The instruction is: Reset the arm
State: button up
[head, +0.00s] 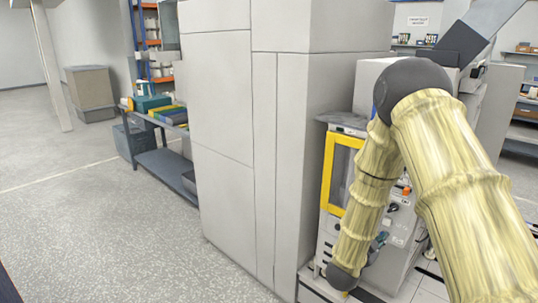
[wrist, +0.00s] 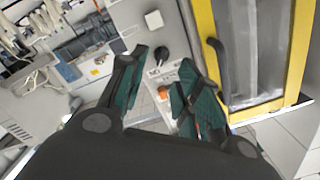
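My arm, with a pale bamboo-like covering, fills the right side of the head view and bends down in front of a machine with a yellow-framed door (head: 329,172). In the wrist view my gripper (wrist: 165,60) has its two teal-padded fingers apart, with nothing held between them. Through the gap I see a grey panel (wrist: 150,43) with a black knob and an orange button. The yellow-framed door (wrist: 292,70) with its dark handle (wrist: 218,62) is right of the fingers. In the head view the gripper is mostly hidden behind my arm.
A tall grey cabinet (head: 222,100) stands left of the machine, close to my arm. A low shelf bench (head: 165,168) with boxes is beyond it. A bin (head: 90,92) stands farther back. The speckled floor (head: 100,235) at left is clear. Cables (wrist: 50,15) show at the wrist view's upper left.

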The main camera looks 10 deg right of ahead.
jog(key=s+a+f+n+g+y+p, duration=0.15)
jog(key=s+a+f+n+y, duration=0.3)
jog(key=s+f, duration=0.45)
jog(key=s+a+f+n+g+y+p, duration=0.15)
jog(key=s+a+f+n+y, duration=0.35)
jog(key=f, duration=0.7)
jog(key=s+a+f+n+g+y, duration=0.1)
jog(key=s+a+f+n+g, duration=0.1)
jog(key=s, duration=0.8)
jog(key=s+a+f+n+g+y+p, duration=0.1)
jog(key=s+a+f+n+g, duration=0.1)
jog(key=s, duration=0.8)
jog(key=s+a+f+n+g+y+p, duration=0.1)
jog(key=s+a+f+n+g, duration=0.2)
jog(key=s, duration=0.7)
jog(key=shift+s+a+g+y, duration=0.35)
jog(key=shift+a+g, duration=0.55)
jog(key=shift+a, duration=0.2)
